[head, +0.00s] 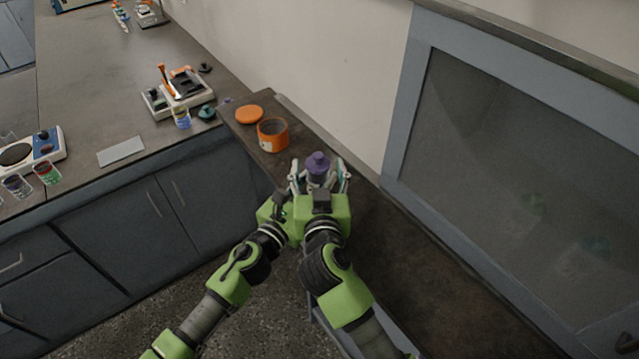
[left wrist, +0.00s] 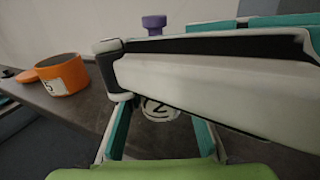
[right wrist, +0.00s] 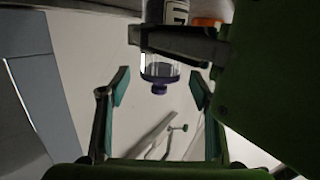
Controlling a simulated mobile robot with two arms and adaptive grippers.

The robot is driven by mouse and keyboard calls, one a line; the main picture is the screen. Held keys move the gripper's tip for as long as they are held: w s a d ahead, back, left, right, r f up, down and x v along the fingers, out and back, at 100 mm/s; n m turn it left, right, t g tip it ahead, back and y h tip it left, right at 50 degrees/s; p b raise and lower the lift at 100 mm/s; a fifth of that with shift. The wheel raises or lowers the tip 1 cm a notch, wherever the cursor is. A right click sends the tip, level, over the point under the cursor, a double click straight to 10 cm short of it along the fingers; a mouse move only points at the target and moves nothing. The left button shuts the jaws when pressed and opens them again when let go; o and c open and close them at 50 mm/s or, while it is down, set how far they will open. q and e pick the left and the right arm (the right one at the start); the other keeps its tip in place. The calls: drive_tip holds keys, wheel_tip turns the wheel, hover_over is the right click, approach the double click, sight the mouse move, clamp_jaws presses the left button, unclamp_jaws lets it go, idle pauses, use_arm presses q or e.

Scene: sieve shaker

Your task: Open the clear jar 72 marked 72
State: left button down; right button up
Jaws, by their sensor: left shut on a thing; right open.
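The clear jar 72 stands at the far end of my grippers, with its purple lid (head: 318,167) on. In the left wrist view its label (left wrist: 160,110) shows partly between my left fingers, below the purple lid (left wrist: 154,22). My left gripper (left wrist: 160,128) is shut on the jar's body. In the right wrist view the clear body (right wrist: 160,66) and the purple lid (right wrist: 160,88) appear upside down. My right gripper (right wrist: 159,78) is open, a finger on each side of the lid in that view. Whether it touches the lid, I cannot tell.
An open orange jar (head: 272,140) and an orange lid (head: 249,114) stand on the dark bench behind and left of the jar. A glass-fronted cabinet (head: 520,170) is to the right. A side bench holds instruments (head: 178,92) and beakers (head: 46,172).

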sight(318, 155)
drive_tip(key=shift+w+f, duration=0.2)
drive_tip(key=shift+w, duration=1.05)
drive_tip(key=c, duration=1.4)
drive_tip(key=shift+r, duration=0.2)
drive_tip(key=shift+r, duration=0.95)
drive_tip(key=shift+r, duration=0.1)
drive_tip(key=shift+r, duration=1.9)
